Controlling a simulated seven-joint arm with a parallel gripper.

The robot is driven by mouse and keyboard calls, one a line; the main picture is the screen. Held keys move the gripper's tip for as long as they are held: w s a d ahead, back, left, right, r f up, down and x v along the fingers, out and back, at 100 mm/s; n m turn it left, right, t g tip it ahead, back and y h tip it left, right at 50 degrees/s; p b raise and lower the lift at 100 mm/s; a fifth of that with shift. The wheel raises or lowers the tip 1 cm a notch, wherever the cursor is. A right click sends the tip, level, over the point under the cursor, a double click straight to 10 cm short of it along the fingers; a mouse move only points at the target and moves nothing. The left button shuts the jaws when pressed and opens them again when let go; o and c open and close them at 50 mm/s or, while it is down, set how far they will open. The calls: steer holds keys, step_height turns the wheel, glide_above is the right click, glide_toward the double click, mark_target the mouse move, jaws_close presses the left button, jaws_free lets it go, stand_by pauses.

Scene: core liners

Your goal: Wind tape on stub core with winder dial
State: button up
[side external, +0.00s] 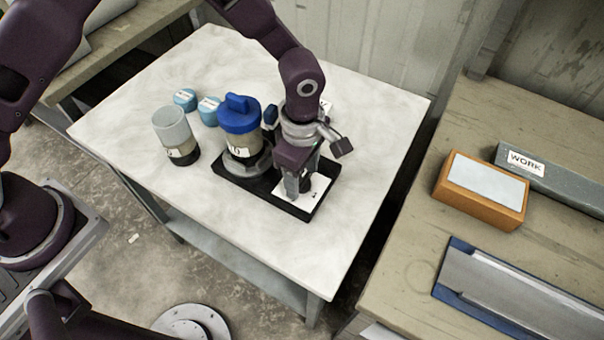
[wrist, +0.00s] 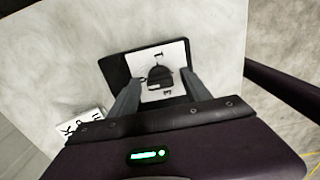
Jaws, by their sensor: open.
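A black tray-like base (side external: 262,199) on the white table carries a labelled cylinder (side external: 240,147) with a blue cap (side external: 238,118), seated in a grey ring. At the base's right end is a white dial plate (side external: 318,187) with black marks. A black knob (wrist: 160,77) stands on this plate in the wrist view. My gripper (side external: 298,190) is open and points down over the plate. In the wrist view its fingers lie on either side of the knob, with gaps visible. Whether the fingertips reach down to knob height is unclear. The gripper mostly hides the knob in the side view.
A clear-topped labelled cylinder (side external: 174,132) and two small light-blue pieces (side external: 185,98) stand left of the base. A white lettered card (wrist: 80,126) lies near the base. The front tabletop is clear. A bench at right holds an orange block (side external: 481,191) and a "WORK" bar (side external: 560,177).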

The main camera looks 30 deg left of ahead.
steer(key=shift+f, duration=0.3)
jaws_close()
steer(key=shift+m, duration=0.3)
